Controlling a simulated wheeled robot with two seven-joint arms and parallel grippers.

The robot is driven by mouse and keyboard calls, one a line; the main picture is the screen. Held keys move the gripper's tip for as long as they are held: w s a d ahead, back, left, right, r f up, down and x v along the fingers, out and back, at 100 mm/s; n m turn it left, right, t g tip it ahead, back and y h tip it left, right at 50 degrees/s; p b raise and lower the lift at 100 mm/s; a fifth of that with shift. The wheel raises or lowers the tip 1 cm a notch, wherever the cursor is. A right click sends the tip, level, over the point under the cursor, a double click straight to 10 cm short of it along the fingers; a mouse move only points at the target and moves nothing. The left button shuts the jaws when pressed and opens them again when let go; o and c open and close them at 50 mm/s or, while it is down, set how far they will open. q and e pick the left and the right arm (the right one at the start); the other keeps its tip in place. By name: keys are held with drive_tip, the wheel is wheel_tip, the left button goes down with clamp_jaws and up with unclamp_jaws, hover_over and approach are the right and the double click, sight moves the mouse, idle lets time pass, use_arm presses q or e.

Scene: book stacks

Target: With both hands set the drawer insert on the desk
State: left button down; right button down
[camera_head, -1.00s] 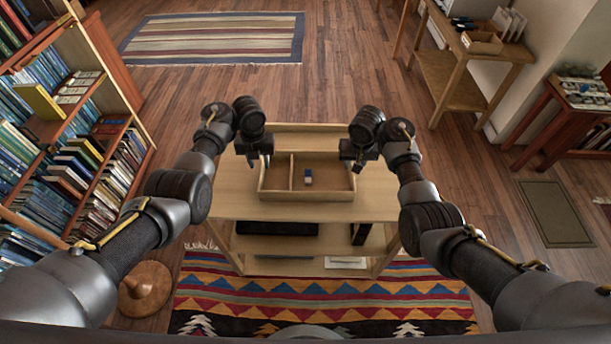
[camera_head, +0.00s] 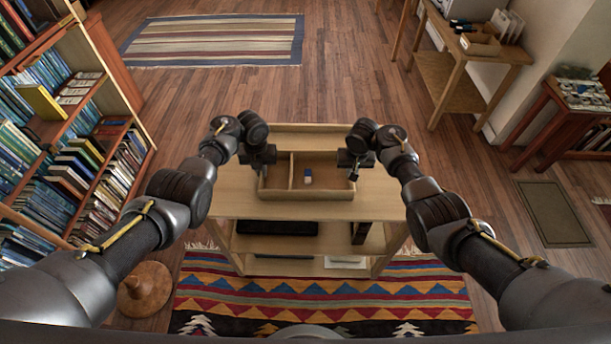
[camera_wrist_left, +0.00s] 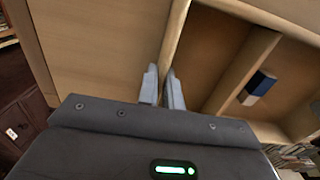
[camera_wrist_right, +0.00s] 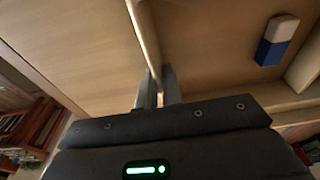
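The drawer insert (camera_head: 305,196) is a shallow light-wood tray with a divider. It sits on the wooden desk (camera_head: 235,195). A small blue-and-white block (camera_head: 308,176) lies in its right compartment; it also shows in the left wrist view (camera_wrist_left: 257,88) and the right wrist view (camera_wrist_right: 276,40). My left gripper (camera_head: 264,168) is at the insert's left side wall, its fingers (camera_wrist_left: 163,88) close on both sides of that wall. My right gripper (camera_head: 354,170) is at the right side wall, its fingers (camera_wrist_right: 159,88) likewise pinching it. The fingertips are partly hidden.
The desk has lower shelves holding a dark flat case (camera_head: 277,227). A tall bookcase (camera_head: 80,120) stands at the left and a round wooden stool (camera_head: 146,285) near it. A side table (camera_head: 455,75) stands at the back right. A patterned rug (camera_head: 320,300) lies in front.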

idle(0.4)
